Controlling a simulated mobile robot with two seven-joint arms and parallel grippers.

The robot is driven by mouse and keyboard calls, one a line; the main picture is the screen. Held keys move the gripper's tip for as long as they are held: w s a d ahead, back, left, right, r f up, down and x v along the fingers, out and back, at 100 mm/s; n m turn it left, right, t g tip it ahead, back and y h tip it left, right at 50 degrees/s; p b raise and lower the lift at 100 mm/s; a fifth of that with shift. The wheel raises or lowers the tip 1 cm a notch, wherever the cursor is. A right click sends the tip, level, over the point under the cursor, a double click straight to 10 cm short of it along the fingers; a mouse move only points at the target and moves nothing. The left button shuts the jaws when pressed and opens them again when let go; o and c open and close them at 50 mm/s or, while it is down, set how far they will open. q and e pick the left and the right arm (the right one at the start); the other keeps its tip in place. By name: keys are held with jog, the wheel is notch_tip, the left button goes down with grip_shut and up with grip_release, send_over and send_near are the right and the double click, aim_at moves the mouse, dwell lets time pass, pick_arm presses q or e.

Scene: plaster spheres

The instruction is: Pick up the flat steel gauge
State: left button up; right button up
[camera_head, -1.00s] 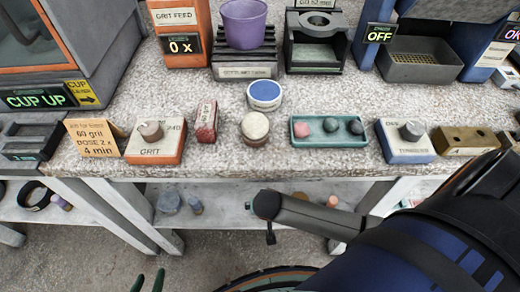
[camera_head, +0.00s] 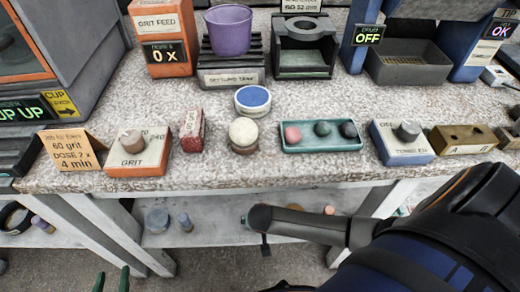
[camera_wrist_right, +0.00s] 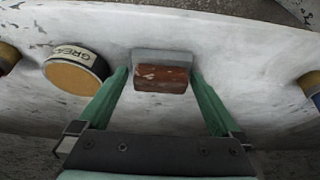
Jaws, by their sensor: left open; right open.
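I cannot make out a flat steel gauge for certain in either view. In the right wrist view, my right gripper (camera_wrist_right: 160,88) is open, its two green fingers on either side of a small block (camera_wrist_right: 161,78) with a worn red-brown face and a grey part behind it. The block lies on a pale scuffed surface; whether the fingers touch it I cannot tell. In the head view only the green fingertips of my left gripper (camera_head: 111,280) show at the bottom edge, apart and empty, in front of the bench. My right gripper is hidden in the head view.
A round grease tin (camera_wrist_right: 76,70) stands left of the block. On the speckled bench (camera_head: 330,172) are a grit block (camera_head: 138,158), a white sphere on a stand (camera_head: 243,132), a teal tray (camera_head: 322,148) with three spheres and a brass block (camera_head: 463,140). A shelf (camera_head: 215,234) runs underneath.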

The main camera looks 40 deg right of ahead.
jog(key=c, duration=1.5)
jog(key=shift+o, duration=0.2)
jog(key=shift+r, duration=0.1)
